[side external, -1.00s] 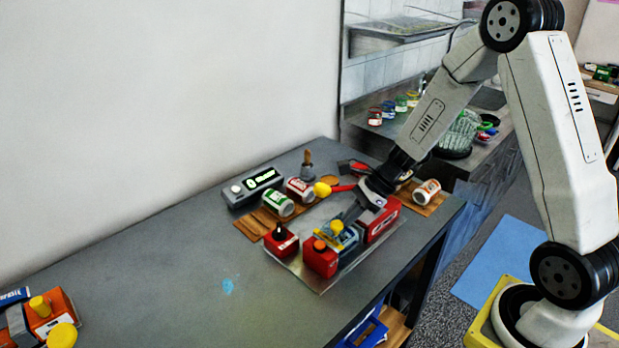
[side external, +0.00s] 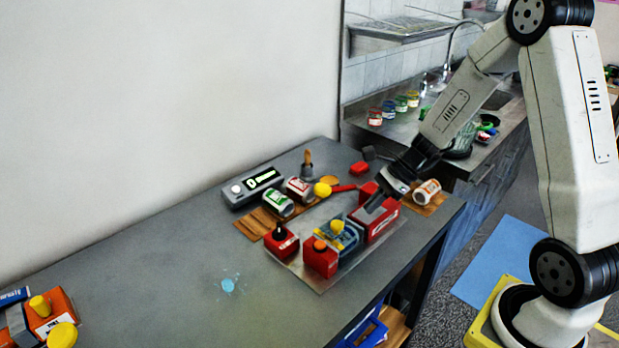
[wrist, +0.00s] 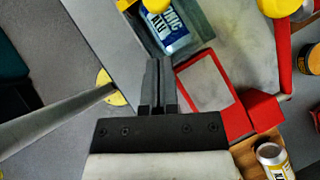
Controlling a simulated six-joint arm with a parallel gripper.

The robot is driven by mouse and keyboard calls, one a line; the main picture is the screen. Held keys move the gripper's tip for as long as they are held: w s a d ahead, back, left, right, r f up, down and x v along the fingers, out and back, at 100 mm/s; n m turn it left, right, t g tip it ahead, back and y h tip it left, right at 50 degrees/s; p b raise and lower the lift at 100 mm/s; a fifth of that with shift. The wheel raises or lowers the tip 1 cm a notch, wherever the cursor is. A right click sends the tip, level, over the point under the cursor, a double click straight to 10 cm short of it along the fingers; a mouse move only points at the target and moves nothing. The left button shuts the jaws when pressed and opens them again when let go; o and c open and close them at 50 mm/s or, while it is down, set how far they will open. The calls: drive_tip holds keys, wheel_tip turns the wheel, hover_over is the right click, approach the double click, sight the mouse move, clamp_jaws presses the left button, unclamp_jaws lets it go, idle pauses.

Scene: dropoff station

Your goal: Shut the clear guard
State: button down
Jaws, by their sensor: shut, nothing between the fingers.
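A small bluish, see-through box-like part (side external: 343,238) with a yellow knob (side external: 336,227) stands on the metal tray; it appears to be the clear guard. In the wrist view the bluish part (wrist: 190,20) lies over a blue label, with a yellow knob at its top edge. I cannot tell whether it is fully shut. My gripper (side external: 374,203) is shut and empty, above the red box (side external: 383,226) at the tray's right. In the wrist view my gripper (wrist: 158,68) points toward the label, beside the red box (wrist: 232,122); contact is unclear.
A black-topped red block (side external: 283,246) and an orange-topped red block (side external: 320,260) share the metal tray (side external: 315,280). A white can (side external: 427,190) is at right.

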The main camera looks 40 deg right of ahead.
drive_tip(key=v, duration=0.8)
drive_tip(key=s+a+f+n+h, duration=0.1)
drive_tip(key=s+a+n+h, duration=0.2)
drive_tip(key=a+n, duration=0.3)
drive_tip(key=s+a+f+n+g+h, duration=0.1)
drive_tip(key=a+n, duration=0.5)
drive_tip(key=n, duration=1.1)
drive_tip(key=s+f+h, duration=0.1)
drive_tip(key=s+h, duration=0.1)
drive_tip(key=h, duration=0.1)
drive_tip(key=shift+s+a+f, duration=0.15)
drive_tip(key=shift+s+a, duration=0.15)
drive_tip(key=shift+a, duration=0.1)
